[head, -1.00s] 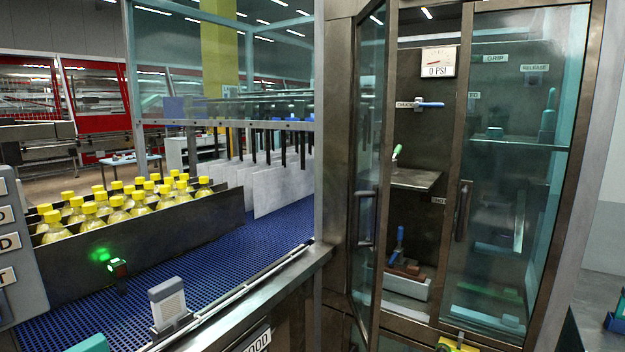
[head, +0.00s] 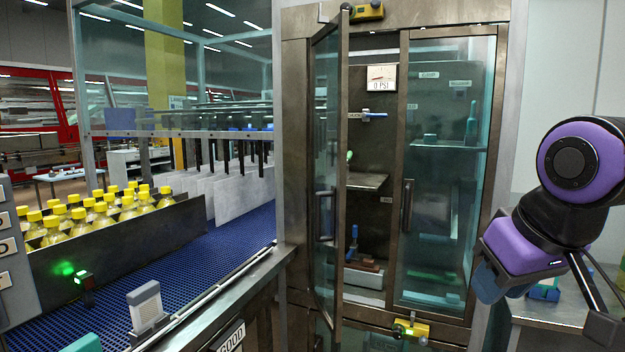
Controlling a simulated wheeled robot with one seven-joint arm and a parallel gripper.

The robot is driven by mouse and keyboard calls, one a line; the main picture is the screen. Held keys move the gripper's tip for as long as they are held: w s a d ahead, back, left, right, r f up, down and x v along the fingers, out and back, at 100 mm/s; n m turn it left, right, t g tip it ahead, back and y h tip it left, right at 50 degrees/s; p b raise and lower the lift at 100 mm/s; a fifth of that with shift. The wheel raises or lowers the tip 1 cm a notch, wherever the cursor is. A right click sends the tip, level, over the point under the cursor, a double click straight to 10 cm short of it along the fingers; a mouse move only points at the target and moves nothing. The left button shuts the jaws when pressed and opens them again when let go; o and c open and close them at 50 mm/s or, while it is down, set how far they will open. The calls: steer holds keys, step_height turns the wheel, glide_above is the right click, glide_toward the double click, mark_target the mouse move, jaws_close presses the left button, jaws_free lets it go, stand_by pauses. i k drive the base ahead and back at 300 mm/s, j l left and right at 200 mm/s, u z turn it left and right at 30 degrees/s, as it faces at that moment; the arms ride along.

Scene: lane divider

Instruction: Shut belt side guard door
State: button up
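The belt side guard door (head: 327,120) is the glass door with a metal frame on the left of the cabinet, next to the belt. It stands open, swung out towards me and seen at a steep angle, so the left part of the cabinet is exposed. Its upright handle (head: 325,216) is on the glass. The right glass door (head: 440,190) looks shut, with its own upright handle (head: 407,205). My purple and black arm is at the right edge, well apart from the open door. I cannot make out my gripper's fingers.
A blue belt (head: 190,270) with yellow-capped bottles (head: 100,212) runs at the left behind a metal rail. Yellow latch-like blocks sit at the cabinet's top (head: 367,12) and foot (head: 411,330). A grey bench (head: 545,312) stands at the right, below my arm.

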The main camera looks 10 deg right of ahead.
mark_target(328, 49)
steer(key=i+j, duration=0.1)
steer(key=i, duration=1)
